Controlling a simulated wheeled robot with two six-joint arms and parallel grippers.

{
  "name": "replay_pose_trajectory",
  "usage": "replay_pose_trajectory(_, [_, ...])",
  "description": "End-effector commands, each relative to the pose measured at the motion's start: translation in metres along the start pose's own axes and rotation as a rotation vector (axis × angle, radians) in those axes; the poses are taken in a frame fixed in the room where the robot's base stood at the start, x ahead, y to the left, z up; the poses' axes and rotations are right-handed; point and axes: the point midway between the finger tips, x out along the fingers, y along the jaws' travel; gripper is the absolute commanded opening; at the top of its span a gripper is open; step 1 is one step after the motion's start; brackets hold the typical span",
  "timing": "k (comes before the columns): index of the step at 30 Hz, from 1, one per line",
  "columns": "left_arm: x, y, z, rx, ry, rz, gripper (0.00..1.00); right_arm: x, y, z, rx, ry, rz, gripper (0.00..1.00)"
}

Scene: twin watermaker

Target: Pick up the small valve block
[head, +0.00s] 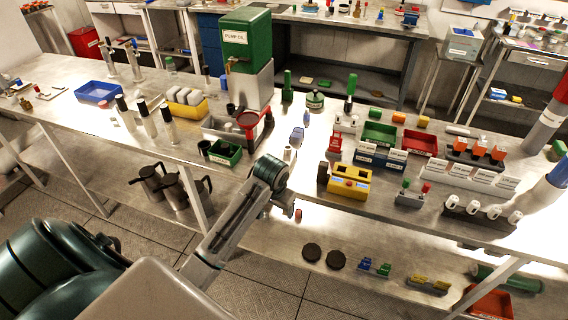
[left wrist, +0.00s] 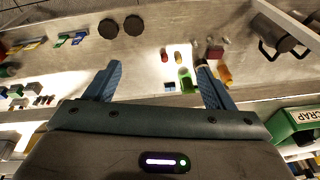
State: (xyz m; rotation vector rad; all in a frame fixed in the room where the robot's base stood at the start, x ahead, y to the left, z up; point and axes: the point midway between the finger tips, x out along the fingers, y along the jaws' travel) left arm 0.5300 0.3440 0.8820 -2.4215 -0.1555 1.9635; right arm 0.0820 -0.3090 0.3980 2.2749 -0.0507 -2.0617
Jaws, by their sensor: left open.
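My left gripper (left wrist: 158,68) is open, with nothing held between its two blue fingers. In the head view, my left arm reaches to the bench's front edge, and the arm mostly hides the gripper. A small grey block with green and red knobs (head: 410,194) sits near the bench's front edge, right of the yellow box. It looks like the valve block, but I cannot tell for certain. It is well to the right of my left gripper and apart from it. In the left wrist view, a small green item (left wrist: 185,80) shows near the right finger. My right gripper is not in view.
A yellow box (head: 350,181) and a green scrap bin (head: 225,153) stand on the bench, on either side of my arm. The lower shelf holds black discs (head: 312,252), a blue and green block (head: 374,267) and metal jugs (head: 172,191). The bench edge is close to my arm.

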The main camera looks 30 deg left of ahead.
Motion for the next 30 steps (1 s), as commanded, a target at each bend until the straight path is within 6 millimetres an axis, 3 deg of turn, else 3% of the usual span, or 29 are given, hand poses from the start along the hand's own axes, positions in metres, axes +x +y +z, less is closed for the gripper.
replay_pose_trajectory(1, [-0.007, -0.009, -0.027, -0.021, -0.004, -0.001, 0.76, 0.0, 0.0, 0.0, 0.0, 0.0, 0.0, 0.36])
replay_pose_trajectory(6, [-0.032, -0.037, -0.097, -0.092, -0.032, 0.01, 0.76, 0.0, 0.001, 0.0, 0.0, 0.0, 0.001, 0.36])
replay_pose_trajectory(12, [-0.066, -0.063, -0.151, -0.159, -0.057, 0.034, 0.76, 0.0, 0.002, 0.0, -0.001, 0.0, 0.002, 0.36])
replay_pose_trajectory(18, [-0.078, -0.073, -0.169, -0.187, -0.071, 0.045, 0.76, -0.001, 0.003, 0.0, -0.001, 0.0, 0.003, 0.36])
replay_pose_trajectory(30, [-0.028, -0.071, -0.167, -0.187, -0.071, 0.046, 0.76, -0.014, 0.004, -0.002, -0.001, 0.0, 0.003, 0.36])
